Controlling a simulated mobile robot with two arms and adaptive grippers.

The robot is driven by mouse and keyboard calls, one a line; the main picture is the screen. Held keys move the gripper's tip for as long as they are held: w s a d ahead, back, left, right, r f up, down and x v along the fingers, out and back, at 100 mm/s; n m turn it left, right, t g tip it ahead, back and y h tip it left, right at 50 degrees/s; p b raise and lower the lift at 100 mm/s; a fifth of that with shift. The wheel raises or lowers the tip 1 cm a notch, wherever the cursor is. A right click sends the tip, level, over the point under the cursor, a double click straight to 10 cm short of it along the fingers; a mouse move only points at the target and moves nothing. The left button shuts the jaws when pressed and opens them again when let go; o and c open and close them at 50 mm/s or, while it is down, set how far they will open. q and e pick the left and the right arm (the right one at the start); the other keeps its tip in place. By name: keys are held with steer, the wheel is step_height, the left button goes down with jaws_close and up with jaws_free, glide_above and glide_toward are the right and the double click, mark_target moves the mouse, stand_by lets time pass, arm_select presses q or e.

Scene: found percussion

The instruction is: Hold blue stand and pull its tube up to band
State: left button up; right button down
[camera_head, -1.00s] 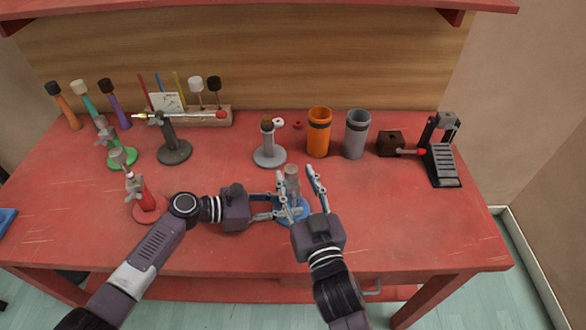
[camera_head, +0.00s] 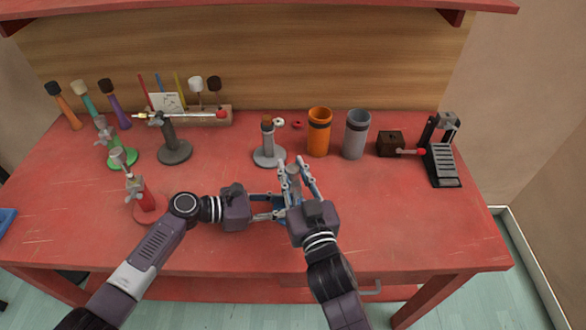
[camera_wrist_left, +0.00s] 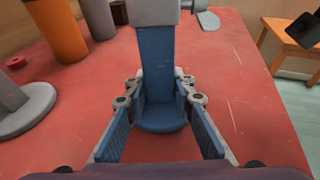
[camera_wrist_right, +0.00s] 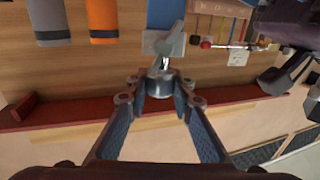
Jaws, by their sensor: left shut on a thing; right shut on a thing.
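The blue stand (camera_head: 281,219) is at the table's front middle, mostly hidden by my grippers in the head view. The left wrist view shows its upright blue column (camera_wrist_left: 155,62) and round blue base. My left gripper (camera_wrist_left: 158,95) is shut on the column, low above the base. The stand's grey tube (camera_wrist_right: 160,73) rises from the column, with a grey wing clamp (camera_wrist_right: 168,42) beside it in the right wrist view. My right gripper (camera_wrist_right: 160,92) is shut on the tube's upper part. I cannot make out a band on the tube.
A grey stand (camera_head: 268,152), an orange cup (camera_head: 318,140) and a grey cup (camera_head: 355,138) stand behind. A red stand (camera_head: 147,205) is left, near my left arm. A black pedal device (camera_head: 442,160) stands right. The front right of the table (camera_head: 420,225) is clear.

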arm_select(q)
steer(key=shift+a+f, duration=0.1)
arm_select(e)
steer(key=shift+d+r, duration=0.15)
steer(key=shift+r, duration=2.65)
steer(key=c, duration=1.7)
jaws_free()
steer(key=shift+s, duration=0.1)
steer(key=shift+s+f, duration=0.1)
steer(key=shift+s, duration=0.25)
arm_select(q)
steer(key=shift+s, duration=0.1)
arm_select(e)
steer(key=v, duration=1.1)
steer(key=shift+d, duration=0.1)
